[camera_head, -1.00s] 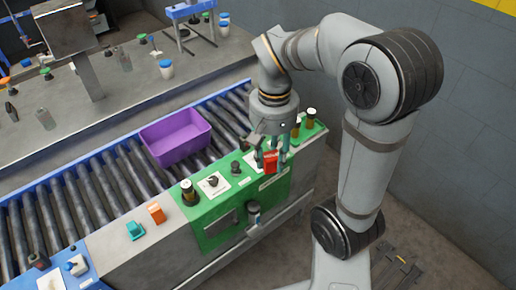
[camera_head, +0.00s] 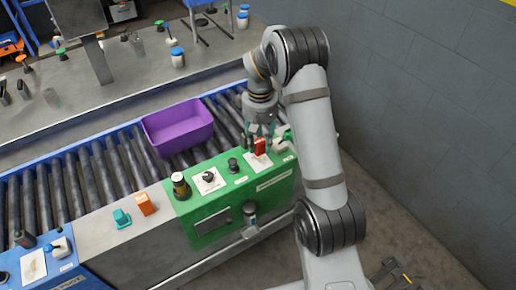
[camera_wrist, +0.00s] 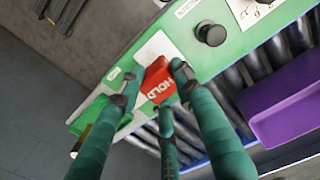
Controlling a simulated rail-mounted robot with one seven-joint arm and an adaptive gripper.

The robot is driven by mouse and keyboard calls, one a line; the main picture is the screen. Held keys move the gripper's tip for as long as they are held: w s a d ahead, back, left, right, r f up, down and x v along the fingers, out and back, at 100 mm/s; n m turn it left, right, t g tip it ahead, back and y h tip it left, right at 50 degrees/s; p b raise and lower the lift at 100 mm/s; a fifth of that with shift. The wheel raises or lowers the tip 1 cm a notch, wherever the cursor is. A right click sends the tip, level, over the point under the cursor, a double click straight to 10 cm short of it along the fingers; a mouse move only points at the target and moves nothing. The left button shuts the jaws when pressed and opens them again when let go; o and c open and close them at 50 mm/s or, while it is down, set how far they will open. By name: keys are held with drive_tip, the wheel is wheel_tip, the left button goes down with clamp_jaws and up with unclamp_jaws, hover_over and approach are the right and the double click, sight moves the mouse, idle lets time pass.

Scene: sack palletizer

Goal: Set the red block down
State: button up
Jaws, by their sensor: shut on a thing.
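The red block (camera_head: 260,146) is at the right end of the green control panel (camera_head: 222,196) in the head view. In the wrist view, the red block (camera_wrist: 158,84) shows white letters reading "HOLD". My gripper (camera_head: 261,133) points down and is shut on it. In the wrist view, the green fingers of my gripper (camera_wrist: 153,88) close around the block from several sides. A white card (camera_wrist: 158,47) lies on the panel beside the block. I cannot tell whether the block's underside touches the panel.
A purple bin (camera_head: 178,129) sits on the roller conveyor (camera_head: 118,168) behind the panel. A black knob (camera_head: 233,165), a dial (camera_head: 209,176) and a dark cylinder (camera_head: 181,186) stand on the panel. An orange block (camera_head: 145,204) and a teal block (camera_head: 121,218) lie to the left.

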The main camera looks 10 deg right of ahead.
sight(258, 151)
drive_tip(key=shift+w+a+f, duration=0.25)
drive_tip(key=shift+w+f, duration=0.1)
drive_tip(key=shift+f, duration=1.9)
drive_tip(key=shift+f, duration=0.1)
drive_tip(key=shift+f, duration=0.15)
drive_tip(key=o, duration=1.1)
drive_tip(key=shift+o, duration=0.4)
wheel_tip(258, 151, up, 13)
drive_tip(key=shift+f+p, duration=0.2)
drive_tip(key=shift+p, duration=0.25)
